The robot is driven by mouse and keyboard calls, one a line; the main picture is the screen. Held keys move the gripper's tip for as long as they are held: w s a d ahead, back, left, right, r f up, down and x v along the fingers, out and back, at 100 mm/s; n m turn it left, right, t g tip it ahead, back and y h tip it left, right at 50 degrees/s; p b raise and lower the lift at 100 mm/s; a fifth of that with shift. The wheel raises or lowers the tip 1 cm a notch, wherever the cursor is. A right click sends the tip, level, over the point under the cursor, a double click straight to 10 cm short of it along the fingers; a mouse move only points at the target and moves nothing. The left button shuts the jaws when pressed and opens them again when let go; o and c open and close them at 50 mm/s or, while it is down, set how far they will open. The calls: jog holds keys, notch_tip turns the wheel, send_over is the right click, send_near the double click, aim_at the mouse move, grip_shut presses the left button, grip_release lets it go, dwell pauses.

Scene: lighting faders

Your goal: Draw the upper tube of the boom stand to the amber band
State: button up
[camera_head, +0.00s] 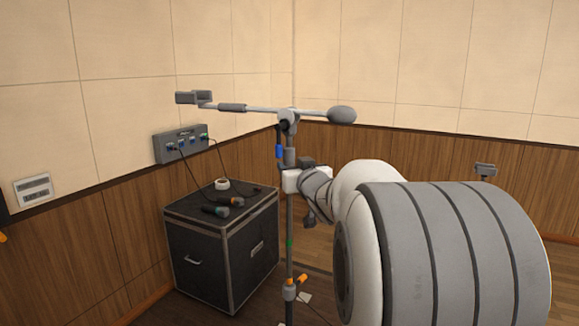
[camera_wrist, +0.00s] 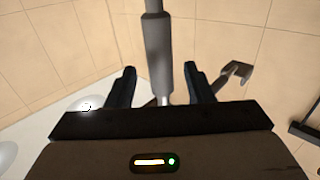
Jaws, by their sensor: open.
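The boom stand's upright tube (camera_head: 289,215) is grey, with a green band (camera_head: 289,244) partway down. An orange lever (camera_head: 302,278) sits at a collar (camera_head: 289,291) lower down. A blue-handled part (camera_head: 278,151) is beside the top joint, under the boom (camera_head: 258,109). In the wrist view my gripper (camera_wrist: 159,72) is open, with the tube (camera_wrist: 158,40) running between its two dark fingers and a gap on each side. In the head view my arm's end covers part of the tube below the joint. I cannot make out an amber band for certain.
A black flight case (camera_head: 222,255) with cables and microphones on top stands left of the stand. A grey connector box (camera_head: 181,144) is on the wall behind it. The boom reaches out both ways above my arm. Another small stand head (camera_head: 486,170) shows at right.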

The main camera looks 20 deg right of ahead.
jog(key=s, duration=0.3)
jog(key=shift+s+a, duration=0.25)
jog(key=shift+s, duration=0.1)
jog(key=s+a+f+g+y, duration=0.1)
jog(key=s+a+f+g, duration=0.6)
jog(key=s+a+f, duration=0.2)
jog(key=s+a+f+n+g+y, duration=0.1)
jog(key=s+a+f+g, duration=0.7)
jog(key=s+f, duration=0.6)
jog(key=s+a, duration=0.1)
jog(key=s, duration=0.3)
jog(key=shift+s+a, duration=0.2)
jog(key=shift+a, duration=0.05)
jog(key=shift+r, duration=0.1)
